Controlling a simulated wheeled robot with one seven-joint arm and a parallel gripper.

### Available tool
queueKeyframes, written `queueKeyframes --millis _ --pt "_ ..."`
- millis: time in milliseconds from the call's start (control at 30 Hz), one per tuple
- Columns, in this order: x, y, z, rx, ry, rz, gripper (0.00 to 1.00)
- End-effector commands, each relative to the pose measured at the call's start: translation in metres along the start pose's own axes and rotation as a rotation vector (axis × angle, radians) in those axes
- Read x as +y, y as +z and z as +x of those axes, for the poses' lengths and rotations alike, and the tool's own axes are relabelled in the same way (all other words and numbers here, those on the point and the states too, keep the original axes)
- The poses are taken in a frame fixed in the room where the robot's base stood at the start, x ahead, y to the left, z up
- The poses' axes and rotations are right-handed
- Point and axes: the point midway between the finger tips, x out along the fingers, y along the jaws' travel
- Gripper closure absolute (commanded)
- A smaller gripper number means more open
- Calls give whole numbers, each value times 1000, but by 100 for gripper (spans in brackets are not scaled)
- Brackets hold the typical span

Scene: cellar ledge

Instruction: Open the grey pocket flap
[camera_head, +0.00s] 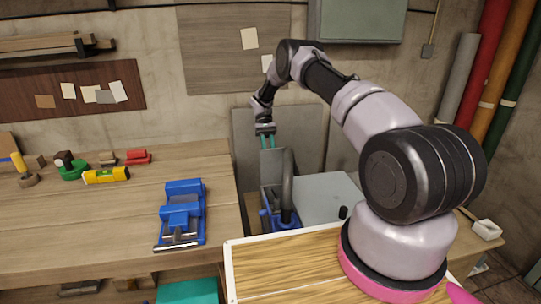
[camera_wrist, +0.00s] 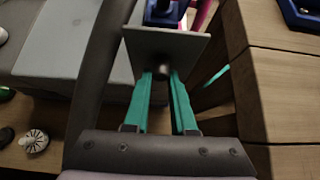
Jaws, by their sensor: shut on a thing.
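The grey pocket flap (camera_head: 271,168) shows in the head view as a small grey panel below my gripper (camera_head: 267,142), beside a dark curved tube. In the wrist view the flap (camera_wrist: 190,44) is a grey plate with a dark round knob (camera_wrist: 162,70) on its near side. The teal fingers of my gripper (camera_wrist: 161,74) are closed on this knob from both sides. A blue part (camera_wrist: 165,12) shows beyond the flap's far edge. The inside of the pocket is hidden.
The dark curved tube (camera_head: 288,180) rises close to my gripper. A grey box (camera_head: 325,197) stands to its right. The wooden workbench (camera_head: 100,215) is at left, with a blue vise (camera_head: 182,212) and a yellow level (camera_head: 106,175). A grey panel stands behind.

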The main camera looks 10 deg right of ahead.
Motion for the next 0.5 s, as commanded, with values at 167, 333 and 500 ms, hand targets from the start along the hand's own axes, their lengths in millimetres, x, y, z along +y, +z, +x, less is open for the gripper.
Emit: queueKeyframes --millis 167,333,500 --pt "-1 -8 -2 -25 1 -2 100" --pt "-1 -12 -4 -25 2 -2 100" --pt "-1 -14 -5 -25 1 -2 100"
